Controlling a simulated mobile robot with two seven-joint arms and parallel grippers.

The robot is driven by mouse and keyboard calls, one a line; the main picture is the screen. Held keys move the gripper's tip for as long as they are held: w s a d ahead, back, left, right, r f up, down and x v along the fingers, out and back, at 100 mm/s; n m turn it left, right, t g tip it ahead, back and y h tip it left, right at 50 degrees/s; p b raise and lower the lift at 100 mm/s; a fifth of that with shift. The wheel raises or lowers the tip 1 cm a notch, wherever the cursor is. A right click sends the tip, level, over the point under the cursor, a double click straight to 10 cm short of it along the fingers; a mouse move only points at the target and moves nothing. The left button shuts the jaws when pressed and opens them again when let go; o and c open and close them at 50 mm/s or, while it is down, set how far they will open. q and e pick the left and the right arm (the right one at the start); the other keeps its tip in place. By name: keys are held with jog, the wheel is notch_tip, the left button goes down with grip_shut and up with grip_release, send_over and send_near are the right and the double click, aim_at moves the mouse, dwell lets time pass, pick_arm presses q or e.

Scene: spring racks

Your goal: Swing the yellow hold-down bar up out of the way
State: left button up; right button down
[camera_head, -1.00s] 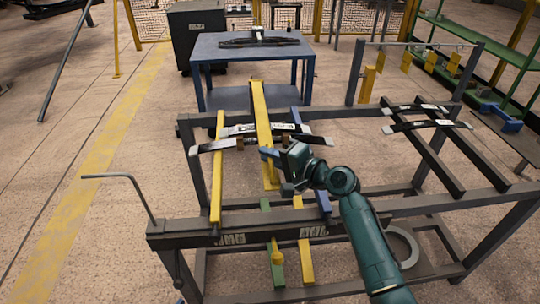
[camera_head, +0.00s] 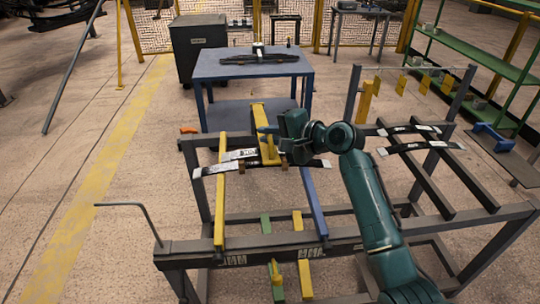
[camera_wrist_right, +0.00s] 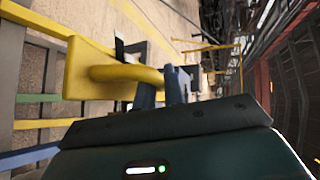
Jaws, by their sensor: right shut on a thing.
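The yellow hold-down bar (camera_head: 259,115) is above the dark leaf springs (camera_head: 232,167) on the left of the rack (camera_head: 172,250). It looks short and steep in the head view, and its exact tilt is hard to tell. In the right wrist view the bar (camera_wrist_right: 84,65) fills the upper left, with its curved yellow handle (camera_wrist_right: 125,74) running to my fingers. My right gripper (camera_head: 268,132) is shut on this handle; its fingertips also show in the wrist view (camera_wrist_right: 163,85). My left gripper is not in view.
A fixed yellow rail (camera_head: 221,195) and a blue rail (camera_head: 313,195) flank the bar. A bent grey rod (camera_head: 130,205) rises at the rack's front left. More leaf springs (camera_head: 410,129) lie on the right. A blue table (camera_head: 250,68) stands behind.

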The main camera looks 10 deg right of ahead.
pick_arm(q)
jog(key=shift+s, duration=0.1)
pick_arm(e)
jog(key=w+r+m+g, duration=0.1)
jog(key=w+r, duration=0.3)
jog(key=r, duration=0.4)
jog(key=w+r+g, duration=0.2)
jog(key=w+r, duration=0.3)
jog(key=r, duration=0.3)
jog(key=shift+w+m+h, duration=0.25)
jog(key=shift+m+h, duration=0.15)
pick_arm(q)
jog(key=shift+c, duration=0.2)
pick_arm(e)
jog(key=shift+a, duration=0.1)
